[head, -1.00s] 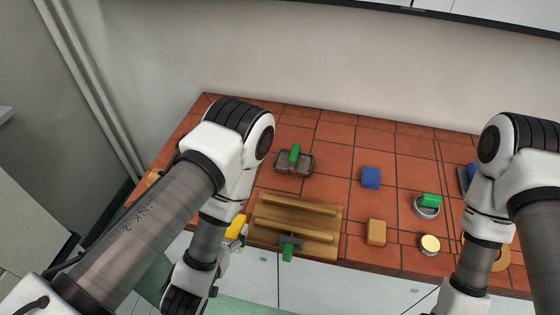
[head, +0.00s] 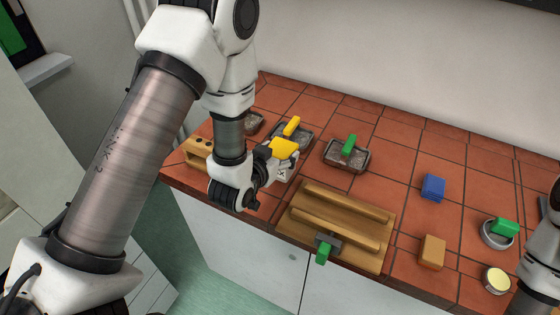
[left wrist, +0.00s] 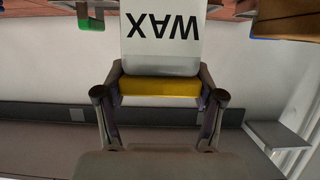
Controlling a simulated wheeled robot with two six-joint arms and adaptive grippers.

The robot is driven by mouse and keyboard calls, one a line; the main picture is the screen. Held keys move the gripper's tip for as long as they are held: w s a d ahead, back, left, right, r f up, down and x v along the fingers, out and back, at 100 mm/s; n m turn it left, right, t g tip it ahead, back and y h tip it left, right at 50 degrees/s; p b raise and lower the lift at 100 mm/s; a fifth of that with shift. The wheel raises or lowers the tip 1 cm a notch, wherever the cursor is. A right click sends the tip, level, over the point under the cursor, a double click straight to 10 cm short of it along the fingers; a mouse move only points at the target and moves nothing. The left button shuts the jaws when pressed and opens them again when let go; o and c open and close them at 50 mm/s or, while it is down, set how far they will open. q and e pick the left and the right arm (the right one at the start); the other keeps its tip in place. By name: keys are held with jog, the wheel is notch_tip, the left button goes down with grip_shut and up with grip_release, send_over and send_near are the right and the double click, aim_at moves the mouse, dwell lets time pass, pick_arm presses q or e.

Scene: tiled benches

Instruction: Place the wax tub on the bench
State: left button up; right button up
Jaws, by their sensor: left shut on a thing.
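The wax tub (head: 283,149) has a yellow lid and a pale body. In the left wrist view its white side (left wrist: 162,45) reads WAX, upside down in the picture, with the lid toward my palm. My left gripper (head: 268,168) is shut on the tub, with a finger on either side of the lid in the left wrist view (left wrist: 160,87). The tub appears over the front left of the red-tiled bench (head: 400,158). Whether its base touches the tiles cannot be told. My right gripper is out of view; only part of its arm shows at the right edge.
A grey tray (head: 303,147) with a yellow-handled piece lies just behind the tub. A holed wooden block (head: 198,153) is left, a slatted wooden board (head: 350,212) right. Another tray (head: 360,167) has a green-handled piece. Bare tiles lie between tray and board.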

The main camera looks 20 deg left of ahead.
pick_arm(q)
jog(key=f, duration=0.1)
jog(key=w+f+p, duration=0.1)
jog(key=f, duration=0.1)
jog(key=shift+w+a+f+p, duration=0.25)
jog(key=shift+w+f+p, duration=0.05)
jog(key=shift+w, duration=0.05)
jog(key=shift+f, duration=0.15)
jog(key=shift+s, duration=0.15)
jog(key=shift+f+b, duration=0.15)
jog(key=shift+b, duration=0.15)
jog(key=o, duration=1.3)
